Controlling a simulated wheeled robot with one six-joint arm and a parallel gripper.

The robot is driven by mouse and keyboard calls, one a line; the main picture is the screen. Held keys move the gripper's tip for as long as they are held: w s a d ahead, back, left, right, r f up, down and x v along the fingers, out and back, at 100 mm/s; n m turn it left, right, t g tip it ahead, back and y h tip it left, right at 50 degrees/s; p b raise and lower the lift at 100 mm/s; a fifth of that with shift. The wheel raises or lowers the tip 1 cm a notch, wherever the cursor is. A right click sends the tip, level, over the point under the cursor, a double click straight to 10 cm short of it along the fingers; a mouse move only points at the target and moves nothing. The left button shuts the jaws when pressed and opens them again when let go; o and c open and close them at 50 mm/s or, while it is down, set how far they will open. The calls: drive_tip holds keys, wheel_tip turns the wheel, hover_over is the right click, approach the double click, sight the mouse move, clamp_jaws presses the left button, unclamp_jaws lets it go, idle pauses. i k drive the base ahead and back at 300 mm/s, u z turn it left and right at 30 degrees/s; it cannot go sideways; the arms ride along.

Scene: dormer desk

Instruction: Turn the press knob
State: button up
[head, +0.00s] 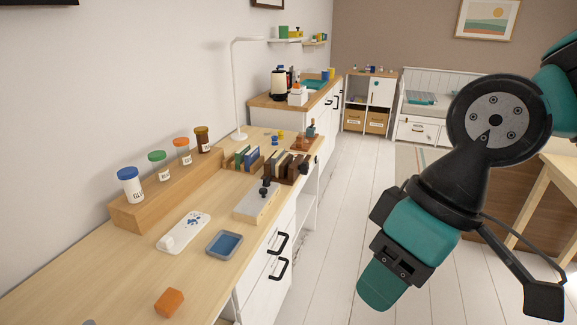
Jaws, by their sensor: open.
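A low pale press-like block (257,203) lies on the desk near its front edge, with a small black upright knob (264,187) on top. This looks like the press knob, though it is small in the head view. My gripper (382,283) hangs in front at the right, over the floor, pointing down and left. It is well apart from the knob and touches nothing. It is open and I see nothing held.
A dark wooden rack with books (287,167) stands behind the block. A blue tray (224,244), a white board (184,231), an orange block (169,302) and a wooden rack of jars (165,190) share the desk (110,265). White floor (340,215) is clear beside the desk.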

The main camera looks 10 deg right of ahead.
sight(304, 168)
drive_tip(key=z, duration=0.05)
drive_tip(key=k, duration=0.6)
drive_tip(key=z, duration=0.65)
drive_tip(key=i, duration=1.55)
drive_tip(key=u, duration=0.75)
